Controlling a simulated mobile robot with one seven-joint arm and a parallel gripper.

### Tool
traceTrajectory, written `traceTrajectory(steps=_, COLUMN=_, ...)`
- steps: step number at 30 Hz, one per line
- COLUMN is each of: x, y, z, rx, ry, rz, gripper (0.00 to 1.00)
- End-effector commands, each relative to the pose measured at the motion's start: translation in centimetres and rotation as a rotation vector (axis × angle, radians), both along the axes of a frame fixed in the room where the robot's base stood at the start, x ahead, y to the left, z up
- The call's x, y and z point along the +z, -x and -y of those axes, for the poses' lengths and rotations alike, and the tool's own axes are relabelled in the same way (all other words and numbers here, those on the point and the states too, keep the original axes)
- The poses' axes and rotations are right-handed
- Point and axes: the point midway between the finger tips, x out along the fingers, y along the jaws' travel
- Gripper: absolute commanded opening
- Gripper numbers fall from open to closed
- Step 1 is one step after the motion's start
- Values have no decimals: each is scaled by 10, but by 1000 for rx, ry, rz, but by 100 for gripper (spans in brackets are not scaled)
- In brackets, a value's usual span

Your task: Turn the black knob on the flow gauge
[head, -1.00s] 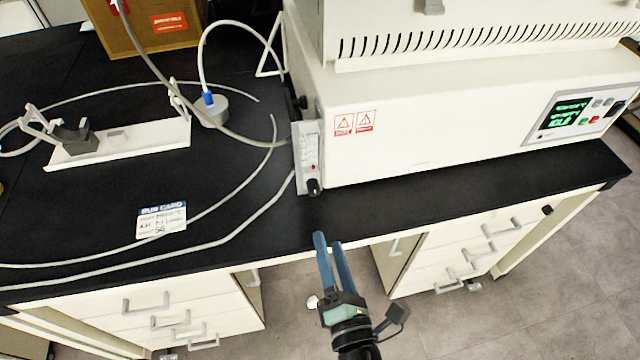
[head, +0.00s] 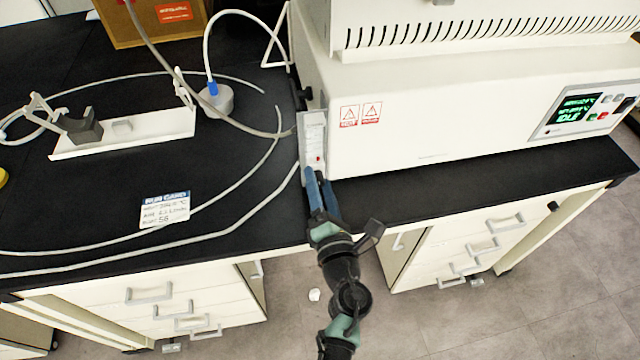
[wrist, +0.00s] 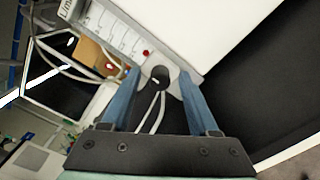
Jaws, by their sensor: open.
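The flow gauge (head: 312,139) is a pale upright panel at the left front corner of the white freeze dryer. It also shows in the wrist view (wrist: 118,30), with a red mark near its lower end. The black knob (wrist: 159,76) is at the gauge's lower end in the wrist view. My gripper (wrist: 160,82) is open, with one blue finger to each side of the knob. I cannot tell whether the fingers touch it.
The freeze dryer (head: 430,110) fills the right of the black bench, its screen reading IDLE. Grey hoses (head: 240,215) curve over the bench at left, near a card (head: 165,209) and a white stand (head: 125,135). The bench front right is clear.

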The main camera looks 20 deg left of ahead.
Motion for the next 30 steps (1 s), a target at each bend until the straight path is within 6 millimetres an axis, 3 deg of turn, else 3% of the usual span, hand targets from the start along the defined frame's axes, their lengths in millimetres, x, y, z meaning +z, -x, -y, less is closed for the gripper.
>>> traceTrajectory(steps=2, x=0, y=0, z=0, rx=0, ry=0, rz=0, gripper=61)
traceTrajectory(steps=12, x=0, y=0, z=0, rx=0, ry=0, rz=0, gripper=0)
traceTrajectory(steps=30, x=2, y=0, z=0, rx=0, ry=-99, rz=-69, gripper=0)
